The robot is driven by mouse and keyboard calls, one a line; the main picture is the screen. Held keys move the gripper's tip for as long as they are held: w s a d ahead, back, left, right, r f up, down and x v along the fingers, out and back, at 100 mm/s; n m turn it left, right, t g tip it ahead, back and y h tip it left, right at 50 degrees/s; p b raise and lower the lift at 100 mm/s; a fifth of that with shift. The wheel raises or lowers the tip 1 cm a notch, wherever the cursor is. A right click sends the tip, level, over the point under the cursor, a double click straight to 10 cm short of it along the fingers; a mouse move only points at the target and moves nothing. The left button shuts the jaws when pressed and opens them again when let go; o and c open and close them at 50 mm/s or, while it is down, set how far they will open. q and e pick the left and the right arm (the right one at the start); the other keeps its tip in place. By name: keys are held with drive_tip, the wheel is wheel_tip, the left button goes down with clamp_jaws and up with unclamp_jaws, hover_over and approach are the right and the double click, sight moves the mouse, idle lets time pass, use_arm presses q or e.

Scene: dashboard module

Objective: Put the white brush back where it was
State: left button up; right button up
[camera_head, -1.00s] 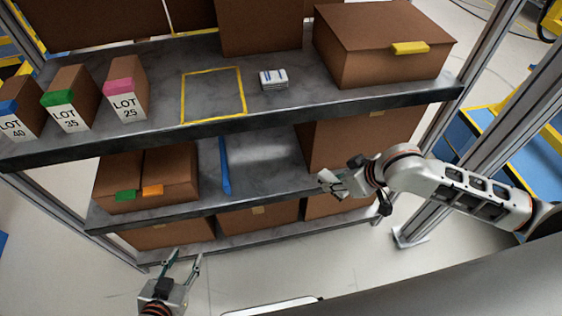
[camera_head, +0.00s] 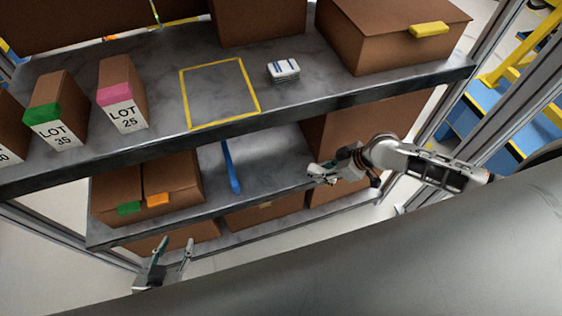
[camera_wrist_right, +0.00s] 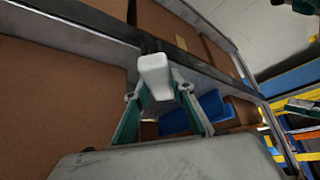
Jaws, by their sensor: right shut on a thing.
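The white brush (camera_wrist_right: 155,75) shows in the right wrist view as a pale block between the fingers of my right gripper (camera_wrist_right: 158,103). The gripper is shut on it. In the head view my right gripper (camera_head: 322,172) is in front of the lower shelf's right part, below the upper shelf; the brush is hard to make out there. My left gripper (camera_head: 172,248) is open and empty at the lower left, in front of the rack. A yellow outlined square (camera_head: 184,95) on the upper shelf is empty. A long blue object (camera_head: 230,168) lies on the lower shelf.
The upper shelf (camera_head: 160,150) holds LOT boxes (camera_head: 122,95) at left, a small white blue-striped stack (camera_head: 283,69), and a large brown box (camera_head: 390,40) at right. The lower shelf (camera_head: 270,165) has boxes at both ends and free room around the blue object.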

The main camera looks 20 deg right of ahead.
drive_tip(key=w+a, duration=0.9)
drive_tip(key=a, duration=0.1)
drive_tip(key=shift+w+a, duration=0.3)
drive_tip(key=shift+w, duration=0.2)
drive_tip(key=shift+f+b, duration=0.45)
drive_tip(key=shift+f, duration=1.25)
drive_tip(key=shift+f, duration=0.15)
drive_tip(key=o, duration=1)
